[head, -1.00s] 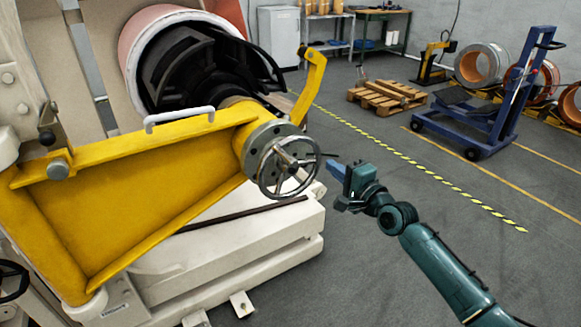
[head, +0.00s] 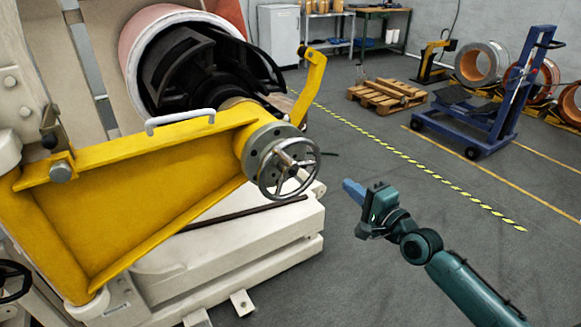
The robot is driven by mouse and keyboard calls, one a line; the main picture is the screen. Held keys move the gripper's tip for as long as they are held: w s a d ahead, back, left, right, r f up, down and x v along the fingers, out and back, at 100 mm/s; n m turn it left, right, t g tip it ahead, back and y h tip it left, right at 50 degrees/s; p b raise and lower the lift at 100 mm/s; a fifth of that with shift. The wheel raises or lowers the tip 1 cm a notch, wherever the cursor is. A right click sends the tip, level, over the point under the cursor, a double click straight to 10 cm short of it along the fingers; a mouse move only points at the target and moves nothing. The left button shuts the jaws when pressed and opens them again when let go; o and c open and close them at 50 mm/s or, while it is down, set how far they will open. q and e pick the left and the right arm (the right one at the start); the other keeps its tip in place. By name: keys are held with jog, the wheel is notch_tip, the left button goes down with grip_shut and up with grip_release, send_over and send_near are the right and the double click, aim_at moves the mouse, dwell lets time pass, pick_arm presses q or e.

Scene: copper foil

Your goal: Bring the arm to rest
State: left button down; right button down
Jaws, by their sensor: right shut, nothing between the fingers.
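My right arm comes in from the lower right of the head view. Its gripper (head: 353,190) is shut and empty, with blue fingertips pointing up and left. It hangs over the open grey floor, to the right of the steel handwheel (head: 289,169) and clear of it. The handwheel sits on the end of the yellow swing arm (head: 165,188) of the large cream machine. My left gripper is out of the picture.
A copper-coloured roll (head: 140,45) sits on the machine behind the yellow arm. A yellow lever (head: 314,80) stands above the handwheel. A wooden pallet (head: 375,99) and a blue lift trolley (head: 465,130) stand farther back. The floor around my right gripper is clear.

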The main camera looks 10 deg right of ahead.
jog(key=v, duration=0.2)
jog(key=shift+s+d, duration=0.1)
jog(key=shift+s, duration=0.15)
